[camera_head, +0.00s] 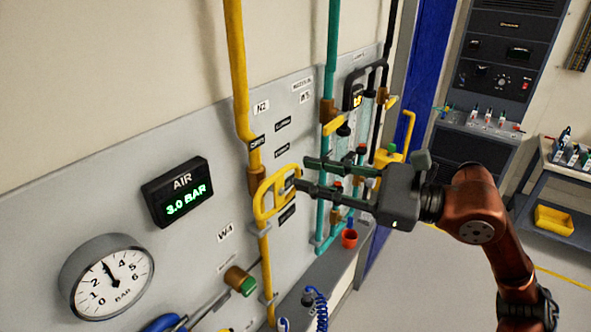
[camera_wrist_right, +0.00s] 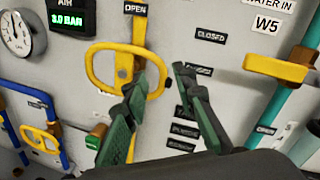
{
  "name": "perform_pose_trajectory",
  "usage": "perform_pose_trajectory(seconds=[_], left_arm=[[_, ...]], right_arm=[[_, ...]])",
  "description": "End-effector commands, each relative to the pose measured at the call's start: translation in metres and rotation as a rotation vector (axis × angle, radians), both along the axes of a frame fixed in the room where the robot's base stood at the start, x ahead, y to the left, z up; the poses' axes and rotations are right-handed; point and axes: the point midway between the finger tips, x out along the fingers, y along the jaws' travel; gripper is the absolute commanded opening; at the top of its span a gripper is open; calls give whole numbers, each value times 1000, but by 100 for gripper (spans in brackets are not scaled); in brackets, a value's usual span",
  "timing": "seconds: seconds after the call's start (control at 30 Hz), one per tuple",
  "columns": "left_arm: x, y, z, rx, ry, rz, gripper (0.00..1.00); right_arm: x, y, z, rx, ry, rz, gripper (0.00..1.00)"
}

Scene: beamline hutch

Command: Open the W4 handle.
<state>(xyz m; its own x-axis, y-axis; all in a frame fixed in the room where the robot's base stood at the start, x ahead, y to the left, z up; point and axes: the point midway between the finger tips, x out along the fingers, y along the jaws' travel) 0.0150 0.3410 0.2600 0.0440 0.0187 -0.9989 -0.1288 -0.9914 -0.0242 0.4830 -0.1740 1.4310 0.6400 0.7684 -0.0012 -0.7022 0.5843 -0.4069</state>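A yellow loop handle (camera_head: 260,204) sits on the yellow pipe on the grey panel; the W4 label (camera_head: 225,233) is left of and below it. In the right wrist view the loop handle (camera_wrist_right: 93,67) lies across the pipe, below an OPEN label. My right gripper (camera_head: 305,174) is in front of the panel at the handle's right side. Its two green-padded fingers (camera_wrist_right: 158,78) are apart, with nothing visibly held between them. The left fingertip overlaps the loop's right end in the wrist view; I cannot tell whether it touches. My left gripper is not in view.
An AIR display (camera_head: 178,192) reads 3.0 BAR above a round gauge (camera_head: 107,277). A green-ended fitting (camera_head: 241,281) projects below the handle. Teal pipes (camera_head: 330,75) with yellow levers stand to the right. In the wrist view another yellow handle (camera_wrist_right: 33,136) sits lower left.

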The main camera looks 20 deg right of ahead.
Motion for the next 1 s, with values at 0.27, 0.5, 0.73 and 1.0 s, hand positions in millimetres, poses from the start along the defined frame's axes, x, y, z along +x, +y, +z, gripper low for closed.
perform_pose_trajectory(seconds=[0.27,0.5,0.73,1.0], left_arm=[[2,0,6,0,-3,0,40],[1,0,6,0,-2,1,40],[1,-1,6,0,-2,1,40],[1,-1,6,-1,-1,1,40]], right_arm=[[20,25,1,2,0,2,25],[23,28,0,3,1,2,25],[23,28,0,3,1,2,16],[23,28,0,3,2,0,0]])
